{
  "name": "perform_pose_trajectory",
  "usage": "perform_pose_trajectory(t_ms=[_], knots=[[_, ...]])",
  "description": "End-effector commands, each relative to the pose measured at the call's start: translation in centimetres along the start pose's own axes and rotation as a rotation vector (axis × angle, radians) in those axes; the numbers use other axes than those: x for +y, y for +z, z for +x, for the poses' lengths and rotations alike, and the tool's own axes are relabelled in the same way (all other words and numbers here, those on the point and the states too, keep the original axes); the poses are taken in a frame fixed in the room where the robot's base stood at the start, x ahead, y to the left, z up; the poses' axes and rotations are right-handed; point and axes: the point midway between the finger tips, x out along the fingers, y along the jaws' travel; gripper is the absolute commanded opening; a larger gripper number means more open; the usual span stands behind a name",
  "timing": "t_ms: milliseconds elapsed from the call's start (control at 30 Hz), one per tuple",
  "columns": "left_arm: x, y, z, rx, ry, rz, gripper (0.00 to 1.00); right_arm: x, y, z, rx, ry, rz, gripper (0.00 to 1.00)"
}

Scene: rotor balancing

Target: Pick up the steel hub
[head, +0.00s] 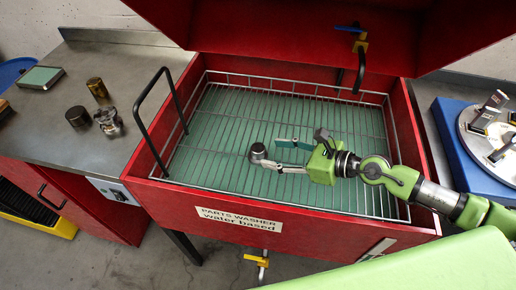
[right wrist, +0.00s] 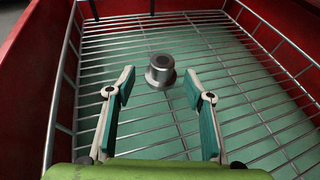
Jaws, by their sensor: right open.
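The steel hub (head: 258,152) is a small grey flanged cylinder standing on the wire rack in the red parts washer. In the right wrist view the hub (right wrist: 161,70) is upright, with a dark hole in its top. My right gripper (head: 277,154) reaches in from the right over the rack. Its two fingers (right wrist: 160,88) are open and spread to either side of the line to the hub. The hub appears just beyond the fingertips, with nothing between the fingers. My left gripper is not in view.
The wire basket (head: 215,130) has raised rims inside the red washer walls (head: 300,232). A black handle (head: 150,120) rises at its left, and the lid stands open above. Several metal parts are on the left steel bench (head: 60,120). A blue block with a round plate (head: 490,145) is at right.

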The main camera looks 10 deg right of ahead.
Motion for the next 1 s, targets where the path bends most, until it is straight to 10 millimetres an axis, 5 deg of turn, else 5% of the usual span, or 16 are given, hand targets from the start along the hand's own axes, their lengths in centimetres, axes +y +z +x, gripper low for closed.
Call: perform_pose_trajectory(t_ms=[633,933,1000], knots=[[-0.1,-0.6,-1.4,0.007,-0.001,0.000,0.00,-0.4,-0.2,6.5,-0.001,0.001,0.002,0.48],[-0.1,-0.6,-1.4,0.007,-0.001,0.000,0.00,-0.4,-0.4,7.1,0.001,0.001,0.001,0.48],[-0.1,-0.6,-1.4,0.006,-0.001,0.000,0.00,-0.4,-0.4,7.0,0.001,0.001,0.001,0.35]])
